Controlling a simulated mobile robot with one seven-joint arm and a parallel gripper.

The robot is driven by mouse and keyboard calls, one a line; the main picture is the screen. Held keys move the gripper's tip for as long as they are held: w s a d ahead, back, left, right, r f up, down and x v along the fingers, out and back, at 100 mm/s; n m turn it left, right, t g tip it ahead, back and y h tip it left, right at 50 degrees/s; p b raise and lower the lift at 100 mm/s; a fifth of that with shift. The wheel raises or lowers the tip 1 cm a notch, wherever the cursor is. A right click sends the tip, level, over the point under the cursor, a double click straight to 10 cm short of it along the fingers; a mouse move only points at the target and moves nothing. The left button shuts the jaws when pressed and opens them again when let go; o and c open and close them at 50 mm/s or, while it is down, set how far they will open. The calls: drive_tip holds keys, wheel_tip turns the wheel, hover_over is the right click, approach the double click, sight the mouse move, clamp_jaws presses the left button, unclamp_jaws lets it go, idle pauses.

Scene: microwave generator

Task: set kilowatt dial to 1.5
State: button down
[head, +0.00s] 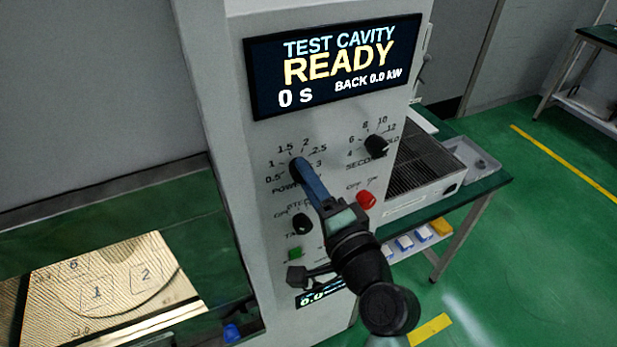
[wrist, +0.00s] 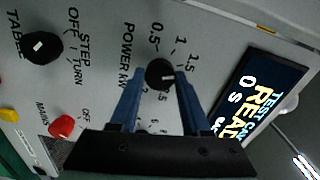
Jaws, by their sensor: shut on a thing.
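The kilowatt dial (head: 297,164) is a black knob on the grey panel, under an arc of numbers from 0.5 to 3. In the wrist view the knob (wrist: 159,74) sits between the two blue fingers of my gripper (wrist: 160,80), which is shut on it. A small white mark shows on the knob's right side in that view, roughly toward the 1.5 side. The exact setting is hard to tell because the right finger hides some numbers. In the head view my gripper (head: 301,167) reaches up to the dial from the lower right and covers part of it.
The display (head: 335,65) reads READY, 0 s and BACK 0.0 kW. The seconds dial (head: 377,145), red knob (head: 366,200), table knob (head: 301,223) and green button (head: 295,254) are close by. A bench with a ribbed tray (head: 425,160) stands right.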

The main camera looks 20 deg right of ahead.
idle(0.3)
drive_tip(key=shift+c, duration=1.8)
unclamp_jaws()
drive_tip(key=shift+s, duration=0.1)
drive_tip(key=s+b, duration=0.4)
drive_tip(key=s, duration=0.8)
drive_tip(key=shift+s+d+b, duration=0.25)
drive_tip(key=shift+s+b, duration=0.05)
drive_tip(key=shift+s, duration=0.1)
